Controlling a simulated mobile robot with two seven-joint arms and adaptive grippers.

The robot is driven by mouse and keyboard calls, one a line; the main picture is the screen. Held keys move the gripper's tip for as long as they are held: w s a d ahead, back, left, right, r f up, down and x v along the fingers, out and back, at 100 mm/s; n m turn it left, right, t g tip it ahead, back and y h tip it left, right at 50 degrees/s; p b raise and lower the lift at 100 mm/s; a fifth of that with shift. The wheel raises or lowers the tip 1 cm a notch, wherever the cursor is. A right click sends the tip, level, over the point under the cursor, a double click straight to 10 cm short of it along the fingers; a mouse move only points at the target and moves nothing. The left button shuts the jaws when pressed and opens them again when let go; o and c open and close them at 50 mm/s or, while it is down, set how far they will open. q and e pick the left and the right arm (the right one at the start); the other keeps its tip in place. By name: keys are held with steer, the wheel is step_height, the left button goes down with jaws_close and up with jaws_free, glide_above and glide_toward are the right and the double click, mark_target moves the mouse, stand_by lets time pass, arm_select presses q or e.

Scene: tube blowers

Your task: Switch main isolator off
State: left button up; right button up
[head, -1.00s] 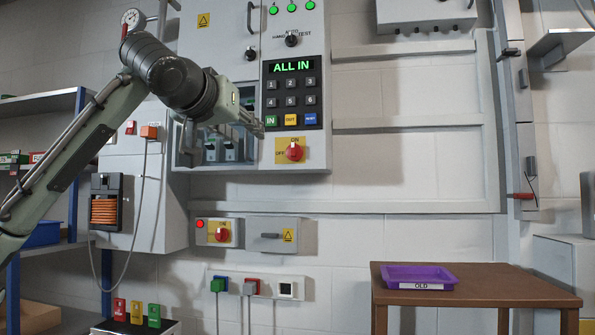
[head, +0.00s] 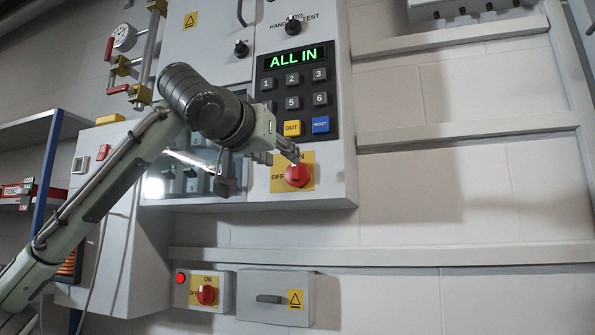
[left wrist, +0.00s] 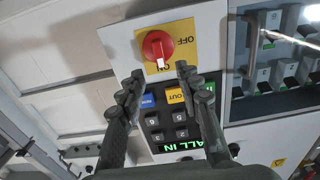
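A red rotary switch (head: 298,174) on a yellow ON/OFF plate sits below the keypad on the grey cabinet. In the left wrist view the red knob (left wrist: 158,47) has a white mark pointing to the keypad side, away from OFF. A second red switch (head: 206,295) on a yellow plate is on a small box lower down, beside a lit red lamp. My left gripper (head: 287,150) is in front of the cabinet, just above the upper switch. Its fingers (left wrist: 159,76) are apart and empty, with the knob beyond the gap. My right gripper is in neither view.
The keypad (head: 293,93) shows ALL IN on its display. A glazed compartment with breakers (head: 195,180) is left of the upper switch. A grey box with a handle (head: 270,299) is beside the lower switch.

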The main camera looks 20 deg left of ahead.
mark_target(293, 167)
arm_select(q)
steer(key=w, duration=0.7)
steer(key=shift+d, duration=0.15)
steer(key=shift+c, duration=0.3)
jaws_close()
